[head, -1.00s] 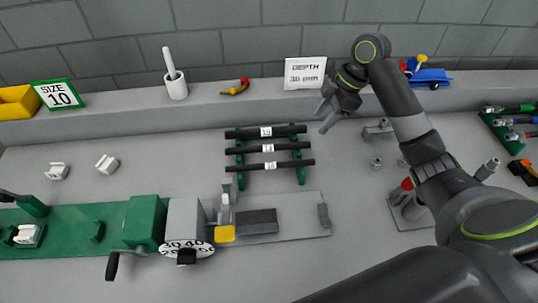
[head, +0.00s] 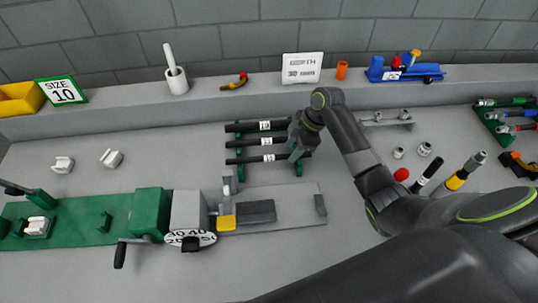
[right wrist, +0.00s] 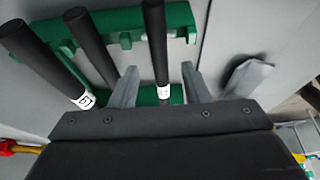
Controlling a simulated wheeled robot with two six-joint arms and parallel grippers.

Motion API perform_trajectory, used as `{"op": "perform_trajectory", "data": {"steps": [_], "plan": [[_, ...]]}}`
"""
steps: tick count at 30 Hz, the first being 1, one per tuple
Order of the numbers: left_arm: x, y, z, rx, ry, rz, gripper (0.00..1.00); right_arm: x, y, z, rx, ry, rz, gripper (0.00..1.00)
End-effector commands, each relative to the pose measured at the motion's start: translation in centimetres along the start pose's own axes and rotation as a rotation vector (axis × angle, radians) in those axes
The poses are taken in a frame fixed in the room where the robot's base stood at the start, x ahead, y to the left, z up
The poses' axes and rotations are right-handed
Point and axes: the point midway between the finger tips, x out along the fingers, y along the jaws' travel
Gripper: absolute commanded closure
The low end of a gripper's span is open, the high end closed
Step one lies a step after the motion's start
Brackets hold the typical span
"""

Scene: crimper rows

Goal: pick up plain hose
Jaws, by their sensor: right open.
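Three plain black hoses with white labels lie side by side on a green rack (head: 298,168). They are the back hose (head: 245,127), the middle hose (head: 243,144) and the front hose (head: 243,160). My right gripper (head: 294,154) is over the right part of the rack and hides part of the hoses there. In the right wrist view, the open fingers (right wrist: 160,85) stand on either side of one hose (right wrist: 155,40), apart from it. The other two hoses (right wrist: 92,48) (right wrist: 45,60) lie to its left. My left gripper is not in view.
A green and grey crimping bench (head: 150,213) with a dial and crank stands in front of the rack. A shelf behind holds a depth sign (head: 302,68), a white mortar-like cup (head: 177,82) and a blue tool (head: 405,72). Fittings (head: 424,149) stand at right.

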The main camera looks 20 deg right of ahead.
Motion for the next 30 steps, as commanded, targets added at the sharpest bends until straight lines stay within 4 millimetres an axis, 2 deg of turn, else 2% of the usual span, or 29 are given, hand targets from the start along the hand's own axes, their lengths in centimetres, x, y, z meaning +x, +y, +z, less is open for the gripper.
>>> {"op": "perform_trajectory", "data": {"steps": [4, 11, 14, 21, 30], "plan": [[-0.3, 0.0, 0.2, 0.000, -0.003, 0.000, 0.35, 1.5, -0.1, 0.0, 0.001, 0.000, -0.002, 0.58], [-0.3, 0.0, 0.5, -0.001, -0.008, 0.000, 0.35, 1.7, -0.1, 0.1, 0.000, -0.002, 0.000, 0.58], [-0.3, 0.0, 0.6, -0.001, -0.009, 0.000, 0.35, 1.7, 0.0, 0.1, 0.000, -0.002, 0.000, 0.68], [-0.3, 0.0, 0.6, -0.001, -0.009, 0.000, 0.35, 1.6, 0.0, 0.1, 0.000, -0.001, 0.000, 1.00], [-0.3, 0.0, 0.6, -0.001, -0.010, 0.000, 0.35, 1.5, 0.0, 0.0, -0.001, -0.001, 0.001, 1.00]]}}
